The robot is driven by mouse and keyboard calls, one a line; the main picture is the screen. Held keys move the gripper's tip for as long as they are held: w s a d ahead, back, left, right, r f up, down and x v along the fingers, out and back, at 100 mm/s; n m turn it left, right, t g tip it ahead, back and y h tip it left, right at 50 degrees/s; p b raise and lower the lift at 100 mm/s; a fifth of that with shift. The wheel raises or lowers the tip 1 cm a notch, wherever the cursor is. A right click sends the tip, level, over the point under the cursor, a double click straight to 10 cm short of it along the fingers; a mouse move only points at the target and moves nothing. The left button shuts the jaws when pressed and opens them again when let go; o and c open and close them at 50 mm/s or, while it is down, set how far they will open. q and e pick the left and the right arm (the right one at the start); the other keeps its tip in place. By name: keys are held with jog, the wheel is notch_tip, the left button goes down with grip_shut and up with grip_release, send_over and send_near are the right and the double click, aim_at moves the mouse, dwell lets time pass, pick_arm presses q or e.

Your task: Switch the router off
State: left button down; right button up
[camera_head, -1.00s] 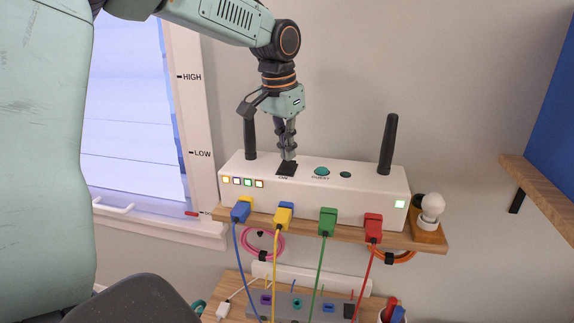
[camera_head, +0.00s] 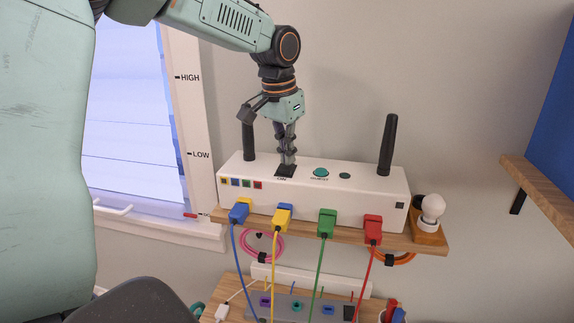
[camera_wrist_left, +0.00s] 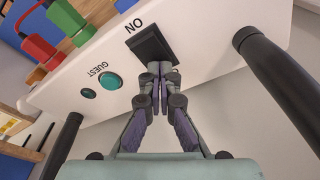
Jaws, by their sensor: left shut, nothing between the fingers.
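My right gripper is not in view.
Two black antennas stand on the router, the right one (camera_head: 388,146) clear of the gripper. Blue, yellow, green and red plugs (camera_head: 373,229) line its front, with cables hanging down. A white bulb (camera_head: 433,207) stands at the shelf's right end.

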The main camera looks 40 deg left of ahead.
pick_arm(q)
jog(key=shift+s+r+p, duration=0.1)
jog(key=shift+r+p, duration=1.1)
jog(key=shift+r, duration=0.25)
notch_tip(320, 180, up, 2)
jog(key=shift+r+p, duration=0.1)
jog(key=shift+p, duration=0.95)
jog(key=shift+r+p, duration=0.35)
jog(key=shift+r, duration=0.55)
jog(key=shift+f, duration=0.1)
